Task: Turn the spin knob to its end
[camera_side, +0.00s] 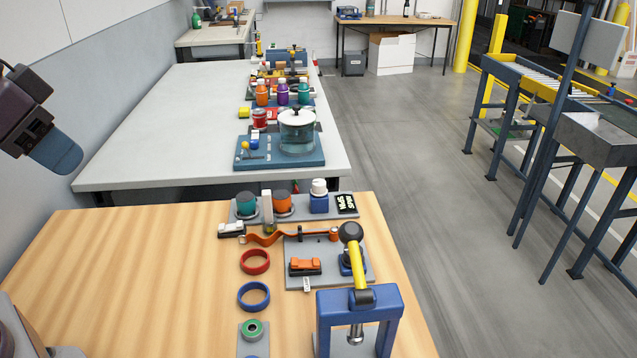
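A grey plate (300,207) lies at the back of the wooden table. On it stand a teal round knob (246,203), an orange round knob (282,201) and a blue block (319,204) with a white round cap (319,186). A black label (346,203) with white lettering is beside the blue block. Its letters are too small to read surely, so I cannot tell for certain which part is the spin knob. How far any knob is turned does not show. Part of my arm shows at the upper left, well away from the plate.
In front of the plate are a wavy orange bar (285,237), a red ring (254,261), a blue ring (253,296) and a tall blue frame (386,301) with a yellow lever (357,265). The left of the wooden table (130,270) is clear. A grey table (160,120) stands behind.

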